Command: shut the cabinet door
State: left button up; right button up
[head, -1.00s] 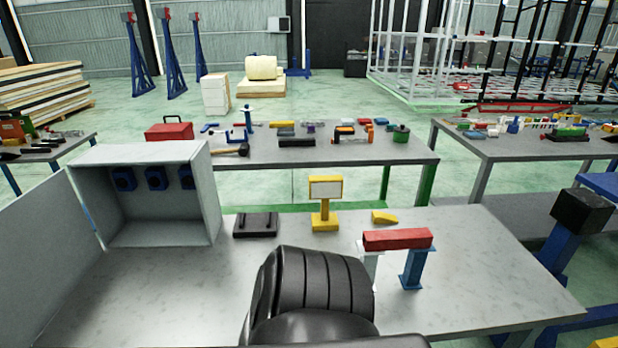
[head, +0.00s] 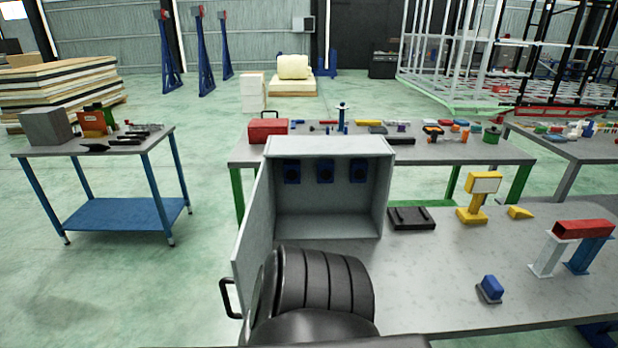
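The cabinet (head: 328,146) is a pale grey box standing on the workbench, its front open toward me. Its door (head: 250,235) hangs from the cabinet's left side and stands open, reaching out toward me. A black handle (head: 230,300) sticks out from the door's outer side, near its free edge. Inside, several dark blue parts (head: 324,171) sit high on the back wall. My own black ribbed body part covers the bottom middle of the picture and hides the door's lower part. Neither gripper shows in the head view.
The workbench (head: 430,275) bears a black block (head: 411,218), a yellow stand (head: 478,200), a yellow wedge (head: 520,212), a small blue part (head: 489,288) and a red-topped stand (head: 583,229) right of the cabinet. Open green floor lies left, before a blue-legged table (head: 120,213).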

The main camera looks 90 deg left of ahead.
aim_at(254, 242)
jog(key=k, duration=0.8)
jog(key=u, duration=2.35)
jog(key=i, duration=0.5)
jog(key=u, duration=1.45)
jog(key=k, duration=0.75)
jog(key=z, duration=0.85)
